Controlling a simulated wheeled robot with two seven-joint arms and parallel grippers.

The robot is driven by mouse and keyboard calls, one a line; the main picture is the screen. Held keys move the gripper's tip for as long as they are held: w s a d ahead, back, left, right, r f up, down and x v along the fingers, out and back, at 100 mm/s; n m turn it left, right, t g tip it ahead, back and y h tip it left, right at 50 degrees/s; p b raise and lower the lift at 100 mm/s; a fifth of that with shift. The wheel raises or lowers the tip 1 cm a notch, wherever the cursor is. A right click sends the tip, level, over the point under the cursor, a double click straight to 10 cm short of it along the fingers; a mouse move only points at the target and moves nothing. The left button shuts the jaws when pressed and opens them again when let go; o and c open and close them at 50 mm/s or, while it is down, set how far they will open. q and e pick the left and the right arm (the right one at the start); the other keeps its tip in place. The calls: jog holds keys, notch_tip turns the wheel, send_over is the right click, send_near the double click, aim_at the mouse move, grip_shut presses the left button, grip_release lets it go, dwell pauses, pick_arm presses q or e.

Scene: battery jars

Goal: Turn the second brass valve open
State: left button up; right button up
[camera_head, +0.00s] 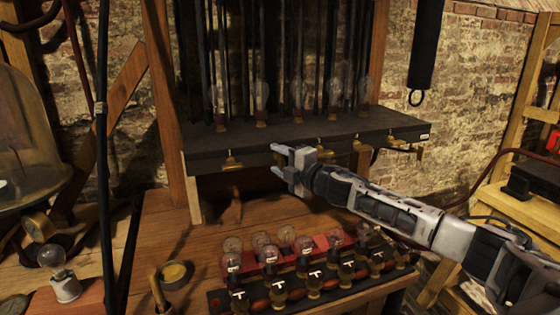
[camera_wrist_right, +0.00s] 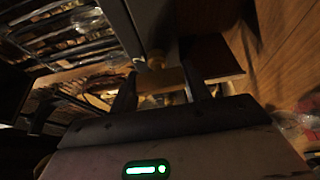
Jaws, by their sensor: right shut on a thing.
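A dark shelf (camera_head: 290,138) carries a row of brass valves along its front edge. The first brass valve (camera_head: 232,160) is at the left, clear of my gripper. My right gripper (camera_head: 280,163) is at the second position from the left and mostly hides that valve in the head view. In the right wrist view, the second brass valve (camera_wrist_right: 160,78) shows between the two dark fingers of my right gripper (camera_wrist_right: 160,92), which is shut on it. More brass valves (camera_head: 325,146) sit further right. My left gripper is not in view.
Glass bulbs (camera_head: 262,95) and dark rods stand on the shelf. Below, several bulbs with labels (camera_head: 305,250) sit in a red and black rack on the wooden bench. A glass dome (camera_head: 25,140) is at the left. A black cylinder with a ring (camera_head: 425,45) hangs at upper right.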

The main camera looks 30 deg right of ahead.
jog(key=o, duration=1)
jog(key=shift+c, duration=0.2)
